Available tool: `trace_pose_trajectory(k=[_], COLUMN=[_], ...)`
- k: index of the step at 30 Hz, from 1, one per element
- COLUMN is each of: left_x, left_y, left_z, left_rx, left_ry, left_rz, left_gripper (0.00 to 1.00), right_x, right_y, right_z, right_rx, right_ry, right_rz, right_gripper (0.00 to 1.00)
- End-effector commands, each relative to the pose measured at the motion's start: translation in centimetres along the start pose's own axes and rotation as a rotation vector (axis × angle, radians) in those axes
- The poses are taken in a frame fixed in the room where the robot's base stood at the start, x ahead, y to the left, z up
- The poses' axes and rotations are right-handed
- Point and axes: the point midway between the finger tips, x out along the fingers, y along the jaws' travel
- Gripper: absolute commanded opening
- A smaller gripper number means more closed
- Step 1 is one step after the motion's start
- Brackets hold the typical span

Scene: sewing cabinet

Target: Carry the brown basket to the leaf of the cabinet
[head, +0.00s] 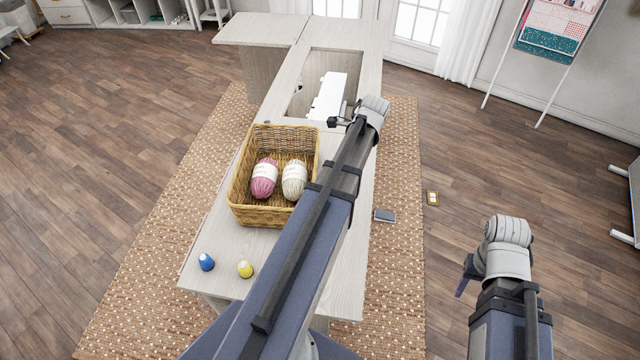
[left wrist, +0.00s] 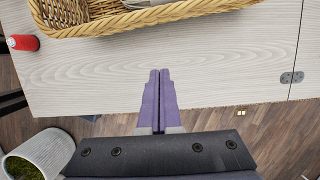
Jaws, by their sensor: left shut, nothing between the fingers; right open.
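The brown wicker basket (head: 238,200) stands upright on the cabinet top (head: 225,258), with a pink yarn ball (head: 264,180) and a cream yarn ball (head: 294,180) inside. The leaf (head: 258,29) extends from the cabinet's far left end and looks bare. My left arm crosses over the cabinet along the basket's right side; its fingers are hard to make out in the head view. In the left wrist view my left gripper (left wrist: 159,75) is shut and empty, pointing toward the basket (left wrist: 130,20) but apart from it. My right gripper (head: 466,274) is open and empty over the floor, partly hidden.
An opening beyond the basket holds a white machine (head: 328,97). Blue (head: 206,262) and yellow (head: 245,269) spools stand at the near end. A red spool (left wrist: 24,43) shows in the left wrist view. A small dark item (head: 384,215) lies on the rug (head: 150,240).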

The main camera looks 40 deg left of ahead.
Motion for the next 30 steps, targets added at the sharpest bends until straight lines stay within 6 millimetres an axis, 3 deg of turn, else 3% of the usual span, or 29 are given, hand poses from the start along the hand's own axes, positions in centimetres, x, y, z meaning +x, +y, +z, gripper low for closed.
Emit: trace_pose_trajectory(k=[7, 27, 30], left_x=[1.0, 10.3, 10.4], left_y=[0.0, 0.0, 0.1], left_z=[-0.1, -0.2, 1.1], left_rx=[0.003, 0.002, -0.002], left_ry=[0.000, 0.000, 0.000], left_rz=[0.000, 0.000, 0.001], left_gripper=[0.00, 0.00, 0.00], right_x=[1.0, 9.9, 9.6], right_y=[-0.1, -0.9, -0.9], right_z=[-0.1, -0.6, -0.6], right_rx=[0.000, 0.000, 0.000], right_ry=[0.000, 0.000, 0.000], right_rz=[0.000, 0.000, 0.000], right_gripper=[0.50, 0.50, 0.50])
